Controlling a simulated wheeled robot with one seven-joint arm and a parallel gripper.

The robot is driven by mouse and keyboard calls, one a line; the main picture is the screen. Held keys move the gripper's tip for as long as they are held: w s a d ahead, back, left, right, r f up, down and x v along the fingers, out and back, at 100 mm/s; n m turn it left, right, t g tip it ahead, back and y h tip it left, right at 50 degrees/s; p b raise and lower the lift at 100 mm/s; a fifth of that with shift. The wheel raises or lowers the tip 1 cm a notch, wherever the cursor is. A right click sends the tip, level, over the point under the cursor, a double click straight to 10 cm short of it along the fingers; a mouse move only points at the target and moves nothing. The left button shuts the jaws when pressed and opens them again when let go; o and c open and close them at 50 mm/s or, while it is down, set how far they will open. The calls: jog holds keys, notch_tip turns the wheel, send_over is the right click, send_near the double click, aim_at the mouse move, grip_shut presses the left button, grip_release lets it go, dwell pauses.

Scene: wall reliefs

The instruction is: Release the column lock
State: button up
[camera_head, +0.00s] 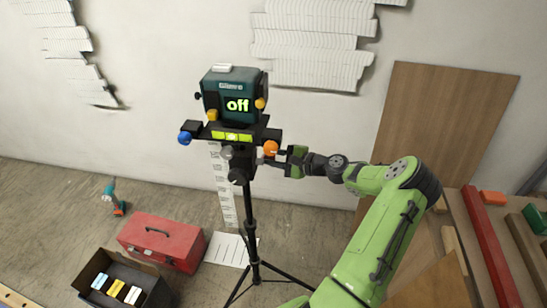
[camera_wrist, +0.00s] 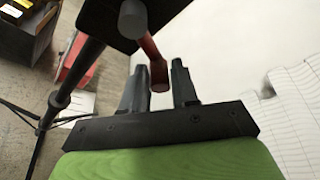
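A dark teal device (camera_head: 235,95) with a screen reading "off" sits on a black tripod (camera_head: 250,215). Below it are a blue ball knob (camera_head: 184,139), an orange ball knob (camera_head: 270,148) and a grey knob (camera_head: 227,152). No label marks which part is the column lock. My gripper (camera_head: 290,158) is just right of the orange knob. In the wrist view, my gripper's fingers (camera_wrist: 159,88) stand apart. A reddish-brown bar (camera_wrist: 152,62) with a grey round piece (camera_wrist: 133,20) at its far end reaches down between them. I cannot tell whether they touch it.
A red toolbox (camera_head: 162,240), an open black box (camera_head: 118,285) and a teal drill (camera_head: 113,198) are on the floor at left. A tall wooden board (camera_head: 435,125) leans on the wall at right, behind my arm. Timber pieces (camera_head: 490,245) lie at far right.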

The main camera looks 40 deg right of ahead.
grip_shut()
jog(key=n+b, duration=0.1)
jog(key=r+n+t+b, duration=0.1)
jog(key=n, duration=0.1)
jog(key=shift+w+d+r+t, duration=0.1)
jog(key=shift+d+r+t, duration=0.05)
jog(key=shift+t, duration=0.15)
jog(key=shift+r+n, duration=0.45)
jog(key=shift+n, duration=0.05)
jog(key=shift+o, duration=1.9)
grip_release()
jog(key=shift+h, duration=0.3)
jog(key=p+v, duration=0.1)
jog(key=v, duration=1.4)
jog(key=shift+s+f+p, duration=0.25)
jog(key=shift+s+p, duration=0.05)
jog(key=shift+s, duration=0.1)
jog(key=shift+d, duration=0.15)
